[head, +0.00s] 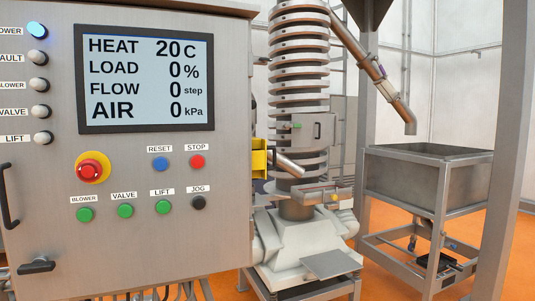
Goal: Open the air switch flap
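A grey control cabinet (150,240) fills the left half of the head view. On its right side sits a yellow part (259,158), seen nearly edge-on; it may be the air switch flap or its housing, but I cannot tell, nor whether it is open or shut. A short metal cylinder (290,165) shows just right of it. The cabinet screen (144,79) reads AIR 0 kPa, HEAT 20 C, LOAD 0 and FLOW 0. Neither of my grippers is in view.
A red emergency button (89,170) and several coloured buttons are on the cabinet front. A spiral tower (299,60) stands behind it. At right, a pipe (402,112) ends above a metal bin (410,180). Orange floor (380,283) shows between the stands.

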